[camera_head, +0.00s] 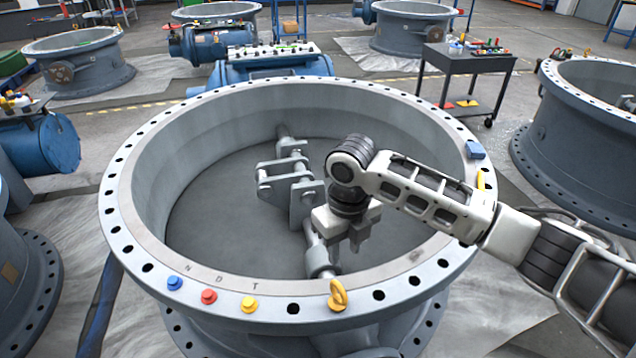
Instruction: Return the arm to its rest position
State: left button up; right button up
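My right arm (430,195) comes in from the right and reaches over the rim of the large grey valve body (130,225). My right gripper (352,232) points down above the inside of the valve, over the shaft and bracket (290,185). Its fingers are small and partly hidden, so I cannot tell whether they are open or shut. I see nothing clearly held in it. My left gripper is not in view.
The flange carries a blue button (174,283), a red button (209,296), a yellow button (249,305), a yellow lifting eye (338,296) and a blue block (475,149). A dark cart (465,62) stands behind. Another grey valve (590,125) stands at right.

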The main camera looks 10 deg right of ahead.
jog(key=s+a+f+m+t+y, duration=0.25)
jog(key=a+f+m, duration=0.25)
jog(key=m, duration=0.3)
jog(key=s+a+f+m+t+y, duration=0.25)
jog(key=s+a+f+m, duration=0.2)
jog(key=m, duration=0.45)
jog(key=s+d+f+m+t+h, duration=0.1)
jog(key=s+d+m, duration=0.4)
jog(key=m, duration=0.5)
jog(key=s+d+f+m+t+h, duration=0.1)
jog(key=s+d+m+t, duration=0.3)
jog(key=m, duration=0.6)
jog(key=shift+s+d+f, duration=0.7)
jog(key=shift+d+f, duration=0.15)
